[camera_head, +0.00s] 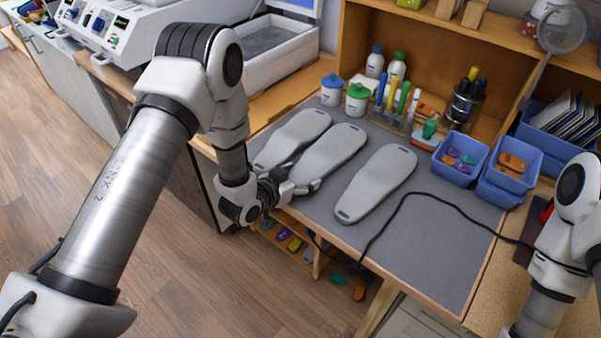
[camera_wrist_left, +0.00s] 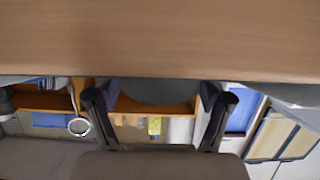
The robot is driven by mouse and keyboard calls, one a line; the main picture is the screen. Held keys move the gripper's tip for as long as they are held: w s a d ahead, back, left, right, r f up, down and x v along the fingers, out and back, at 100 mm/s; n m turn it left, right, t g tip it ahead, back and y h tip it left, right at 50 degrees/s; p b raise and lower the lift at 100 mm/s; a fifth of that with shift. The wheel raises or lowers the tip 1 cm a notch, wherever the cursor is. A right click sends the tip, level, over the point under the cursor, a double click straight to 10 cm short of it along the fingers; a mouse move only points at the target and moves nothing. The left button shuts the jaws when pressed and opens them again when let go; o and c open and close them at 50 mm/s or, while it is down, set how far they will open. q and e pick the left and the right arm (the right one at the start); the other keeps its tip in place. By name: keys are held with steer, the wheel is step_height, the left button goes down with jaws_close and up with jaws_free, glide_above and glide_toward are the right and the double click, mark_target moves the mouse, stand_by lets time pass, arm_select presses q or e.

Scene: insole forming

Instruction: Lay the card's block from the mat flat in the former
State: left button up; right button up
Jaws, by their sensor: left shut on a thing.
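Three grey sole-shaped blocks lie on the grey mat (camera_head: 440,245): a left block (camera_head: 291,139), a middle block (camera_head: 333,152) and a right block (camera_head: 376,183). My left gripper (camera_head: 300,188) is shut on the near end of the middle block, which looks flat on the mat. In the left wrist view the fingers of the left gripper (camera_wrist_left: 160,105) stand at both sides of a grey block surface (camera_wrist_left: 155,91). A white open-topped unit with a grey bed (camera_head: 268,42), probably the former, stands at the back left. My right gripper is out of view. I cannot make out the card.
Lidded pots (camera_head: 357,99), bottles and a pen cup (camera_head: 464,104) line the back of the mat. Blue bins (camera_head: 459,158) stand at the right. A black cable (camera_head: 400,208) crosses the mat's right part. A magnifier (camera_head: 563,30) hangs at the upper right.

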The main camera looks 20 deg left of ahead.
arm_select(q)
steer(key=o, duration=1.5)
steer(key=shift+s+r, duration=0.1)
steer(key=b+v, duration=0.2)
steer(key=v, duration=1)
steer(key=s+a+f+n+g+y, duration=0.1)
steer(key=s+f+n+g+y, duration=0.3)
steer(key=s+f+g, duration=0.8)
steer(key=s+f, duration=1)
steer(key=s, duration=0.2)
steer(key=shift+a+g+y, duration=0.3)
steer(key=shift+a+g, duration=0.1)
